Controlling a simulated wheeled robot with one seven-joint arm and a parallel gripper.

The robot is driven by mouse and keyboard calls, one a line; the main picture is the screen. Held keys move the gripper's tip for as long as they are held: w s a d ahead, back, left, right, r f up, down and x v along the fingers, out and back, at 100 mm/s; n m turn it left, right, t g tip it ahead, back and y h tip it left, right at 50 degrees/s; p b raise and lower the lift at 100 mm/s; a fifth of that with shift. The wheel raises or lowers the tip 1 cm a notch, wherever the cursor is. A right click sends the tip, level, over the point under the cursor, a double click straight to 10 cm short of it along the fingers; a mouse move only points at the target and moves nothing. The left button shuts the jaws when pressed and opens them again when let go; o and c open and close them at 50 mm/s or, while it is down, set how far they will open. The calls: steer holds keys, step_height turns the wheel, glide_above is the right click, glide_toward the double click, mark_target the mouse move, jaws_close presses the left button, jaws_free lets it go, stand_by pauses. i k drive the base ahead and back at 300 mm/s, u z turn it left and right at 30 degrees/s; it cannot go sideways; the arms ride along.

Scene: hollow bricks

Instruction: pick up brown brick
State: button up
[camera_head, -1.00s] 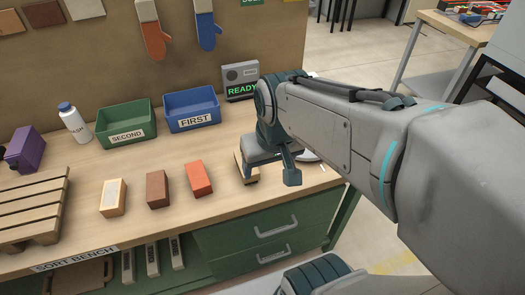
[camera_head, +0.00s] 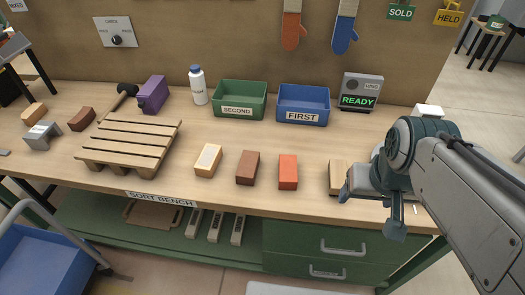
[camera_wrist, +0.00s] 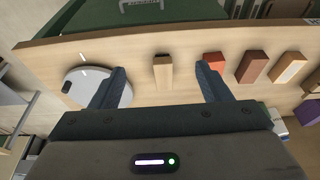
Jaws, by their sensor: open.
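A brown brick (camera_head: 248,168) lies on the bench in the front row, between a cream brick (camera_head: 208,160) and an orange-red brick (camera_head: 288,172). It also shows in the wrist view (camera_wrist: 253,67), right of my fingers. A second, darker brown brick (camera_head: 82,119) lies at the far left, beyond the pallet. My gripper (camera_head: 371,211) is at the right end of the row, beside a tan brick (camera_head: 337,177) that it partly hides. In the wrist view my gripper (camera_wrist: 162,76) is open and empty, with the tan brick (camera_wrist: 163,77) seen between the spread fingers.
A slatted pallet (camera_head: 128,140) stands on the left. A green bin (camera_head: 239,100), a blue bin (camera_head: 303,105), a white bottle (camera_head: 198,85) and a READY box (camera_head: 359,91) stand behind the row. A round grey disc (camera_wrist: 90,85) lies beside the tan brick.

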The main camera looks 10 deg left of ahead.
mark_target(245, 175)
steer(key=z, duration=2.8)
steer(key=k, duration=1.55)
steer(key=u, duration=2.2)
steer(key=i, duration=0.5)
